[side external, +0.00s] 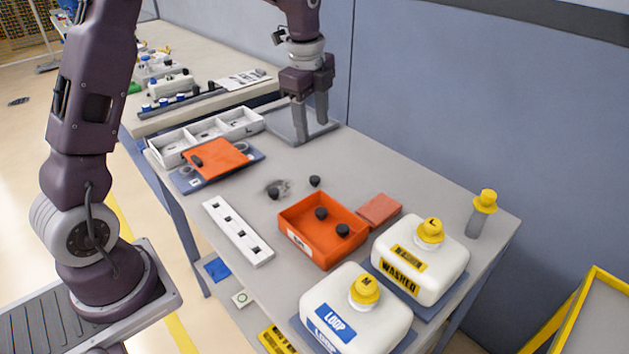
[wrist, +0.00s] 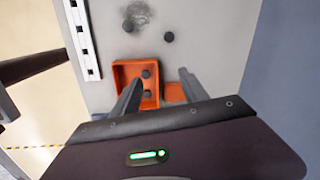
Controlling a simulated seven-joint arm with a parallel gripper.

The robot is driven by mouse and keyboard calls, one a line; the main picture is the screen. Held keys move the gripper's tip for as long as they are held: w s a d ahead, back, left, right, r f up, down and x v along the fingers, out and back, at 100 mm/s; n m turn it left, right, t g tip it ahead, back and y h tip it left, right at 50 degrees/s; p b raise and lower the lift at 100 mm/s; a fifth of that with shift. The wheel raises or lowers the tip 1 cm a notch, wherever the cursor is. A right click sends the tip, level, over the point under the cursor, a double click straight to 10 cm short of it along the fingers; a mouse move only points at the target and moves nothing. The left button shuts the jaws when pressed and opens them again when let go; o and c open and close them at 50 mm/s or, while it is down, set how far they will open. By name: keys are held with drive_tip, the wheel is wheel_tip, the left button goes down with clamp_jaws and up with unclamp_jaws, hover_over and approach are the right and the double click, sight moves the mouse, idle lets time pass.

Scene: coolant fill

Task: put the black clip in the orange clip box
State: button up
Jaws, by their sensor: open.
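The orange box (side external: 298,250), open-topped with a white label, stands mid-table and also shows in the wrist view (wrist: 120,72). Two small black rounded pieces lie inside it. Two similar black pieces lie on the bare table behind it, one on the left (side external: 273,193) and one on the right (side external: 315,181); the wrist view shows them too (wrist: 129,25) (wrist: 169,36). I cannot tell which is the black clip. My gripper (side external: 314,134) is open and empty at the far side of the table, apart from the box and the black pieces.
A dark smudge lies by the left piece. A white slotted rail (side external: 238,232) is left of the box, a flat orange block (side external: 379,210) right. White jugs (side external: 420,262) (side external: 357,312) with yellow caps stand nearer. An orange sheet (side external: 217,158) and white divided tray (side external: 205,140) are behind.

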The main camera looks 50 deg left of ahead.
sight(314, 177)
drive_tip(key=w+a+f+m, duration=0.1)
drive_tip(key=f, duration=0.3)
drive_tip(key=w+a+f+m+g, duration=0.1)
drive_tip(key=w+a+f+m, duration=0.1)
drive_tip(key=f, duration=0.2)
drive_tip(key=w+a+f+m, duration=0.1)
drive_tip(key=w+f+m, duration=0.1)
drive_tip(key=f, duration=0.2)
drive_tip(key=shift+w+a, duration=0.15)
drive_tip(key=shift+a, duration=0.25)
drive_tip(key=f, duration=0.7)
drive_tip(key=shift+a+f, duration=0.3)
drive_tip(key=shift+f, duration=0.1)
drive_tip(key=shift+c, duration=0.4)
clamp_jaws()
